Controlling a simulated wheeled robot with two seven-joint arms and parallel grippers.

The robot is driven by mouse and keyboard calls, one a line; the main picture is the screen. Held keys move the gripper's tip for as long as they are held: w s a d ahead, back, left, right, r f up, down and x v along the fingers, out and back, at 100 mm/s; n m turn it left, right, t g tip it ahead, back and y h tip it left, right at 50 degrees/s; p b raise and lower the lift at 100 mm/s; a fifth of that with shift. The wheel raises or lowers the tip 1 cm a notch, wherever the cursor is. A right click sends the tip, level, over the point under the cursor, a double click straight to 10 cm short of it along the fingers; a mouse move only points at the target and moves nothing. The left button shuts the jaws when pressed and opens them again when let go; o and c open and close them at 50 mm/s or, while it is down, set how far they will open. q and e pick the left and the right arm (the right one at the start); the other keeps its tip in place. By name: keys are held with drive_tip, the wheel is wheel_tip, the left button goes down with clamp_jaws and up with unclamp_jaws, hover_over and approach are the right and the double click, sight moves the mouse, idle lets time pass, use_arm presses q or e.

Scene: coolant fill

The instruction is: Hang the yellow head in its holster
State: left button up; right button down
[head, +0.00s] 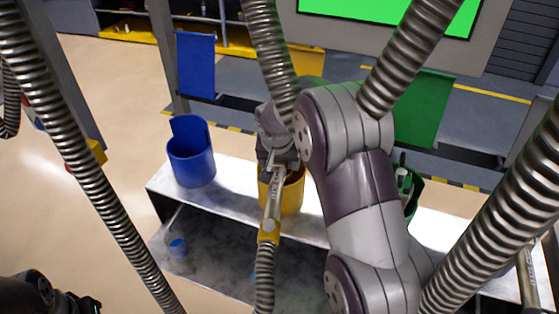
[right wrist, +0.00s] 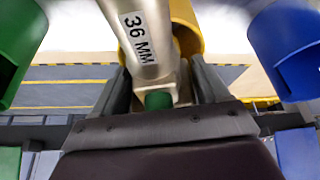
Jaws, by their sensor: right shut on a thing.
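The yellow head is a metal nozzle (head: 273,195) with a yellow collar (head: 268,231). Its ribbed hose runs down from the collar. In the right wrist view its metal body (right wrist: 140,35) carries a "36 MM" label. My right gripper (head: 279,150) is shut on the head, at the yellow holster. The yellow holster (head: 292,195) is a round cup on the pale bench, partly hidden by the head and my arm. Its rim also shows behind the head in the right wrist view (right wrist: 187,25). I cannot tell whether the head's tip is inside the cup. My left gripper (head: 75,303) is partly cut off at the lower left.
A blue holster (head: 191,160) stands left of the yellow one. A green holster (head: 414,197) with something grey in it stands to the right. Thick ribbed hoses hang across the view. Blue (head: 196,66) and green (head: 425,110) panels stand behind the bench.

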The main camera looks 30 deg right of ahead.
drive_tip(key=shift+f+b, duration=1.7)
drive_tip(key=shift+f, duration=0.15)
idle(0.4)
unclamp_jaws()
drive_tip(key=b+v, duration=0.1)
drive_tip(key=v, duration=1.1)
drive_tip(key=shift+r, duration=0.35)
